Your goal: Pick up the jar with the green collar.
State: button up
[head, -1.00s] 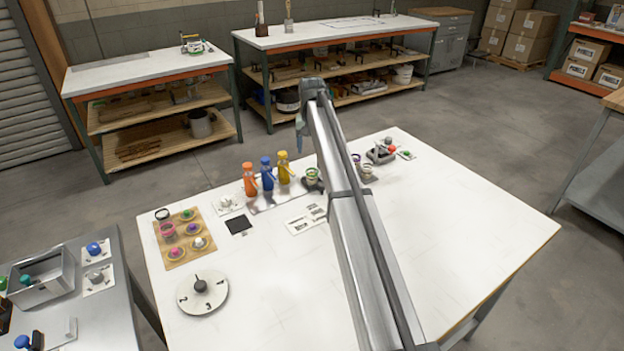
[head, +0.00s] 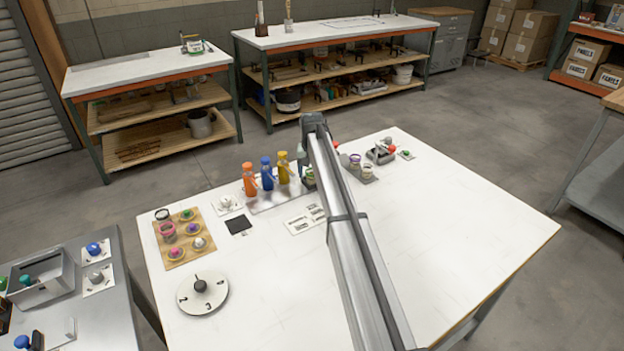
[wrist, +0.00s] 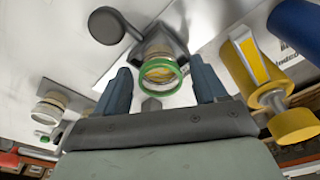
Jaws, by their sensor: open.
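The jar with the green collar (wrist: 161,74) shows in the wrist view as a clear jar with a bright green ring, at a dark stand. My gripper (wrist: 162,86) is open, with one blue-grey finger on each side of the jar. I cannot tell whether either finger touches it. In the head view, the green-collared jar (head: 309,179) is mostly hidden behind my gripper (head: 303,165), which is low over the rack to the right of the yellow bottle.
Yellow (head: 283,167), blue (head: 267,174) and orange (head: 249,180) bottles stand left of my gripper. The yellow bottle (wrist: 255,70) is close on the right in the wrist view. Jars with other collars (head: 355,160) stand to the right. The table's front right (head: 450,240) is clear.

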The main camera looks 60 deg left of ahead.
jog(key=shift+f, duration=0.25)
jog(key=c, duration=1.1)
